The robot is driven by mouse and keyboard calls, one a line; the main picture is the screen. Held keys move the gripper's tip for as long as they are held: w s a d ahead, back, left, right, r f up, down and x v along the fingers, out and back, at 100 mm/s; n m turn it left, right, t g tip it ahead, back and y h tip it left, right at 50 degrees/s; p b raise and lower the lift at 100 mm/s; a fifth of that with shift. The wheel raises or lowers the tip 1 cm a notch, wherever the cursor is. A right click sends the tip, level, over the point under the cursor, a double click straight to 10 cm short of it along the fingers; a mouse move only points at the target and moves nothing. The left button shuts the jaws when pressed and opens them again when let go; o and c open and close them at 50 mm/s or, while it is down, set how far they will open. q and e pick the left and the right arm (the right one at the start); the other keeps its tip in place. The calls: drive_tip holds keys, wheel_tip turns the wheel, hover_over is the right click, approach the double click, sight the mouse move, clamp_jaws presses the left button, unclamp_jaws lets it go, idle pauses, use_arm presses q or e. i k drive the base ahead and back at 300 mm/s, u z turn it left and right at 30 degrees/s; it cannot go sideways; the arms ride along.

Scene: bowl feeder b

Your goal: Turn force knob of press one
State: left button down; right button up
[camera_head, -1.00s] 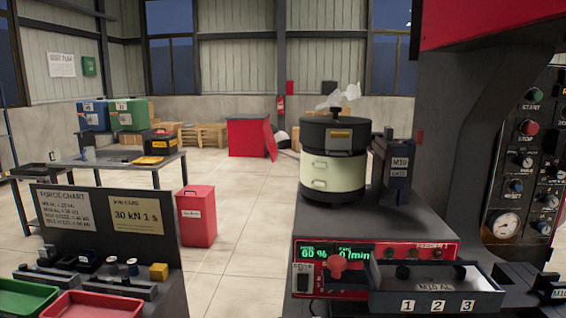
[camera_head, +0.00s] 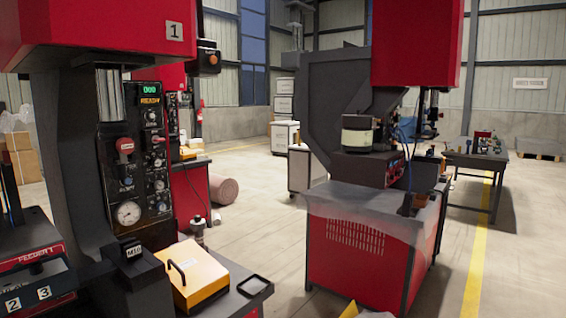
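Press one is the red and black machine at the left, with a "1" plate (camera_head: 174,32) on its red head. Its dark control panel (camera_head: 140,160) faces me and carries a green display (camera_head: 149,89), a red button (camera_head: 125,146), several small knobs and a round gauge (camera_head: 128,213). The knob labels are too small to read, so I cannot tell which one is the force knob. Neither of my grippers is in view.
A yellow box with a handle (camera_head: 192,272) sits on the bench in front of the press. Feeder 1 (camera_head: 36,262) is at the left edge. A second red press (camera_head: 372,245) stands at the centre right. Open floor (camera_head: 262,238) lies between them.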

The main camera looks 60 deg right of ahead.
sight(157, 163)
drive_tip(key=z, duration=0.3)
drive_tip(key=k, duration=0.3)
drive_tip(key=z, duration=0.15)
drive_tip(key=i, duration=1.1)
drive_tip(key=u, duration=2.55)
drive_tip(key=k, duration=1.3)
drive_tip(key=z, duration=1.65)
